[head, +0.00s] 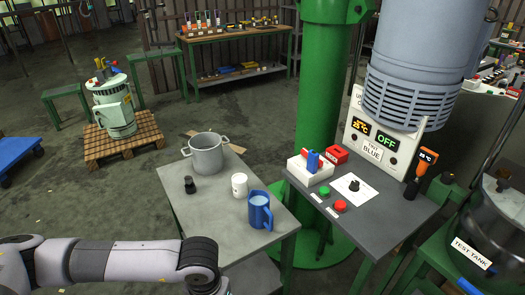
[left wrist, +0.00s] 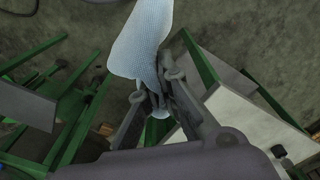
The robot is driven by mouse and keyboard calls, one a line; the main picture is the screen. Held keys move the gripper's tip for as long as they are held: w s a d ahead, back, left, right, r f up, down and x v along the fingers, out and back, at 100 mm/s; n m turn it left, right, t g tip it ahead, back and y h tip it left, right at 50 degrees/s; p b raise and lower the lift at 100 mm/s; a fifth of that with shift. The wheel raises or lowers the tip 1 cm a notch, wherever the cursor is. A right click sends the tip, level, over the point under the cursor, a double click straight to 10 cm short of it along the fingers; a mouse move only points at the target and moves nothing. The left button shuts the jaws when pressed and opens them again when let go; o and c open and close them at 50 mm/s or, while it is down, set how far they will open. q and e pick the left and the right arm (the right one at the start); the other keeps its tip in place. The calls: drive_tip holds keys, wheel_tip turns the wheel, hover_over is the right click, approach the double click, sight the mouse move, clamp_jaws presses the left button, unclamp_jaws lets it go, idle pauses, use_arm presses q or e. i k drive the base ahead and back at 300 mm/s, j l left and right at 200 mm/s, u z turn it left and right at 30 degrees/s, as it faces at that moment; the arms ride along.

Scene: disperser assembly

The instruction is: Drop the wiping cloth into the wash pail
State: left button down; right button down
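A light blue, textured wiping cloth (left wrist: 140,42) shows in the left wrist view. It is pinched between the fingertips of my left gripper (left wrist: 160,98), with most of it spread beyond the fingers and a small end on the near side. In the head view my left arm comes in at the lower left; its gripper and the cloth are outside that picture. I cannot make out a vessel that is surely the wash pail. A grey two-handled pot (head: 207,154) stands upright on the small grey table (head: 186,210). My right gripper is not in view.
A white cup (head: 239,186), a blue jug (head: 260,211) and a small black object (head: 190,185) share the table with the pot. The control bench (head: 385,222) stands to the right. A green column (head: 322,110) rises behind. Open floor lies left of the table.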

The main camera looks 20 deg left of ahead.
sight(207, 154)
drive_tip(key=i+j+z, duration=0.1)
drive_tip(key=j+z, duration=0.3)
drive_tip(key=j, duration=0.35)
drive_tip(key=j+z, duration=0.45)
drive_tip(key=j, duration=0.35)
drive_tip(key=k+j+z, duration=0.1)
drive_tip(key=j+z, duration=0.3)
drive_tip(key=j, duration=0.35)
